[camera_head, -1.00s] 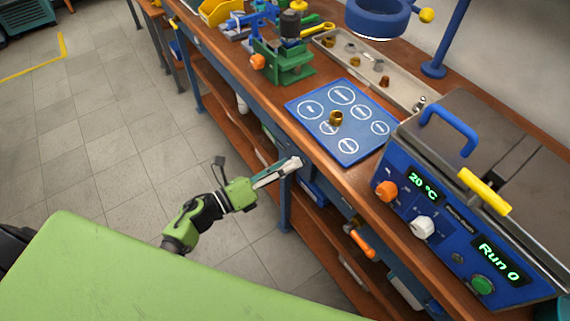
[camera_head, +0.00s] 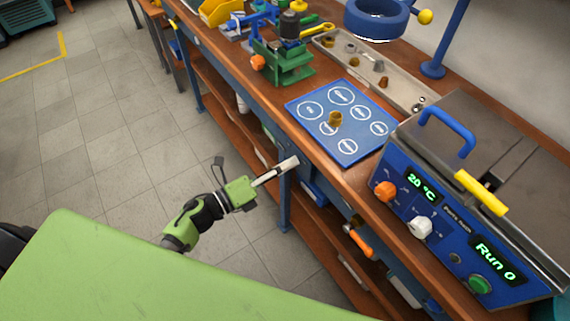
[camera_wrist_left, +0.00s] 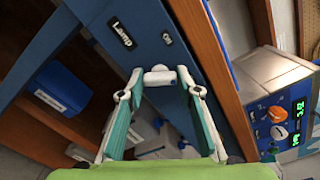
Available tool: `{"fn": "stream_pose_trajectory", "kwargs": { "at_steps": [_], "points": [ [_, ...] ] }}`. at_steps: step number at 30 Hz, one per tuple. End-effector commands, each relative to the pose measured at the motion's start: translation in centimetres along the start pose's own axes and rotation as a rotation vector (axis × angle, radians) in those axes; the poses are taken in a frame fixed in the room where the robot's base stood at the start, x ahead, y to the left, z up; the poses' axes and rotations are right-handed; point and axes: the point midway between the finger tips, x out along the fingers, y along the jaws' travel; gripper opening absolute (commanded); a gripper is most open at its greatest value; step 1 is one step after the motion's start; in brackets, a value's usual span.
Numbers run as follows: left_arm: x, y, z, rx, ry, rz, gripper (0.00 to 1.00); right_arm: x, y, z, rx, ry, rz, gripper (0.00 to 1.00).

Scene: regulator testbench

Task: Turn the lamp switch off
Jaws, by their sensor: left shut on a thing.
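The lamp switch (camera_wrist_left: 160,77) is a small white part on the dark blue bench front, seen in the left wrist view near the "Lamp" label (camera_wrist_left: 121,33). My left gripper (camera_wrist_left: 160,82) is shut on the switch, with a fingertip at each side of it. My right gripper is out of view.
The wooden benchtop (camera_head: 300,93) holds a blue mat (camera_head: 362,112) with a brass part (camera_head: 335,119), a tray of fittings (camera_head: 402,93), a green vise (camera_head: 285,66) and a blue test unit (camera_head: 455,225). Shelves lie below the benchtop. The floor at left is clear.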

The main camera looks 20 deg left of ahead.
Motion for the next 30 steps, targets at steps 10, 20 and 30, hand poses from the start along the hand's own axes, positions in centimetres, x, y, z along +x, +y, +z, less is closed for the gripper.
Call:
{"fn": "stream_pose_trajectory", "kwargs": {
  "at_steps": [10, 20, 30],
  "points": [
    [0.0, -0.1, 0.1, -0.320, 0.001, 0.004, 0.10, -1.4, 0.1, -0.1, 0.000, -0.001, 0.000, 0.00],
    [0.0, -0.1, 0.1, -0.635, 0.001, 0.003, 0.10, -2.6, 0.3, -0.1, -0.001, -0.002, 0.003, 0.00],
    [0.0, 0.0, 0.0, -0.940, 0.000, 0.004, 0.10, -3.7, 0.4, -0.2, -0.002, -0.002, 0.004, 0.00]
  ]
}}
